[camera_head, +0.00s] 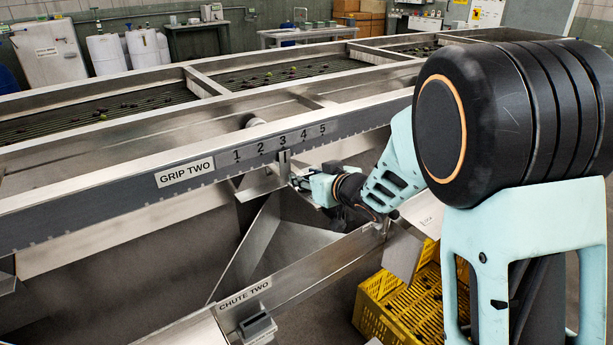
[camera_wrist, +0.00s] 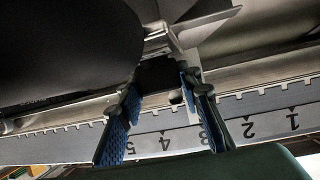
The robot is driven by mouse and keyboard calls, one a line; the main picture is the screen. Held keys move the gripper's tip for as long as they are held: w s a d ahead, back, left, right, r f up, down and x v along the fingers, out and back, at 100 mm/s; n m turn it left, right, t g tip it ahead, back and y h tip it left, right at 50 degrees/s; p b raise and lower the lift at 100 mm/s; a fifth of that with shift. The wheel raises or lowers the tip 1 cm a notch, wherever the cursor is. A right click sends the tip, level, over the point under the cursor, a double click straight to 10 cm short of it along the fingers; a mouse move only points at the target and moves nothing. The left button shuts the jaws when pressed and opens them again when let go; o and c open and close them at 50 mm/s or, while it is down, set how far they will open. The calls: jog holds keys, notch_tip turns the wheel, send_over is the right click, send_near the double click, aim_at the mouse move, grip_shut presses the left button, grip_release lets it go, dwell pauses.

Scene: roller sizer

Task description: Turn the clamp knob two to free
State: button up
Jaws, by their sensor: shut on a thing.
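The grey rail marked GRIP TWO (camera_head: 185,172) carries a scale from 1 to 5. A metal clamp bracket (camera_head: 284,160) sits on the rail just below the 3 in the head view. My gripper (camera_head: 303,183) is at that bracket, reaching in from the right. In the wrist view, a dark block-like knob (camera_wrist: 160,74) lies between the blue-padded fingers of my gripper (camera_wrist: 163,92), which are shut on it. The upside-down scale (camera_wrist: 225,135) shows behind the fingers. The knob's face and any free or locked mark are hidden.
A metal chute marked CHUTE TWO (camera_head: 245,300) slopes below the rail, close under my arm. A yellow crate (camera_head: 375,315) stands at lower right. The roller bed (camera_head: 100,115) with small fruit lies behind the rail. Open space shows below the rail at left.

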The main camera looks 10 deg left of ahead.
jog(key=o, duration=1.2)
jog(key=v, duration=1.2)
jog(key=shift+r, duration=0.1)
